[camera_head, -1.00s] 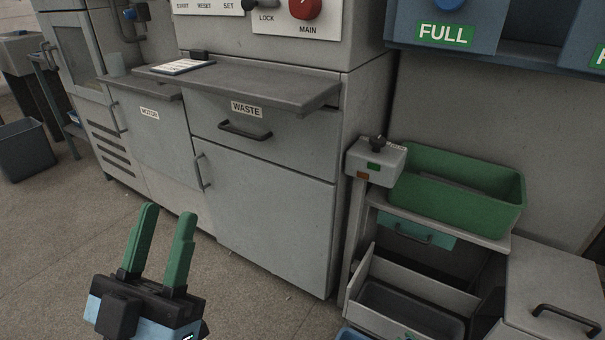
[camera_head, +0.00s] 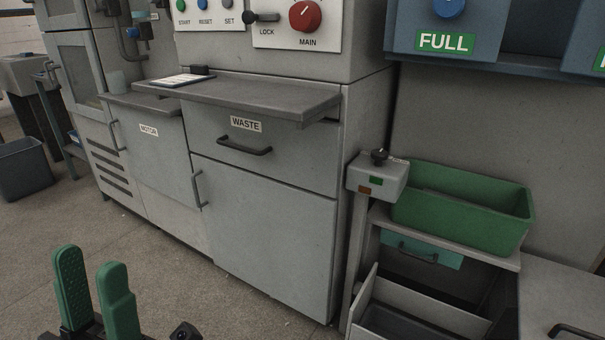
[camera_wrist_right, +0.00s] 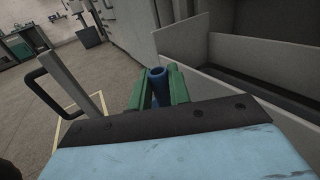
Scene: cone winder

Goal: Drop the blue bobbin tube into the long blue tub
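The blue bobbin tube (camera_wrist_right: 159,84) shows in the right wrist view between the two green fingers of my right gripper (camera_wrist_right: 160,92), which are shut on it. Its open round end points away from the wrist. In that view the held tube is beside a grey open bin or drawer. My left gripper (camera_head: 96,298) is at the bottom left of the head view, its green fingers apart with nothing between them. My right gripper is not in the head view. I cannot make out the long blue tub in the current frames.
A grey cabinet with a WASTE drawer (camera_head: 247,137) and a worktop ledge (camera_head: 240,95) fills the middle. A green tub (camera_head: 462,208) stands on a shelf at right, above an open grey drawer (camera_head: 420,305). A dark bin (camera_head: 24,168) stands at far left. Floor before the cabinet is clear.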

